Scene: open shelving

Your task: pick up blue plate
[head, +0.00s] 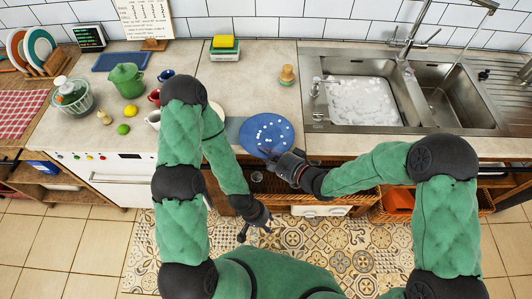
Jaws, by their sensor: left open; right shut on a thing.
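The blue plate (266,133) with light spots is at the counter's front edge, left of the sink. My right gripper (271,158) reaches in from the right and is shut on the plate's near rim. The fingers hide part of that rim. I cannot tell whether the plate is lifted off the counter. My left gripper (256,232) is open and empty, low in front of the counter and above the patterned floor.
A grey-blue flat item (233,129) lies left of the plate. The sink (412,96) is at right, and a wooden brush (287,75) stands behind the plate. Sponges (224,47) are at the back. A green pot (126,80) and a lime (122,129) are at left.

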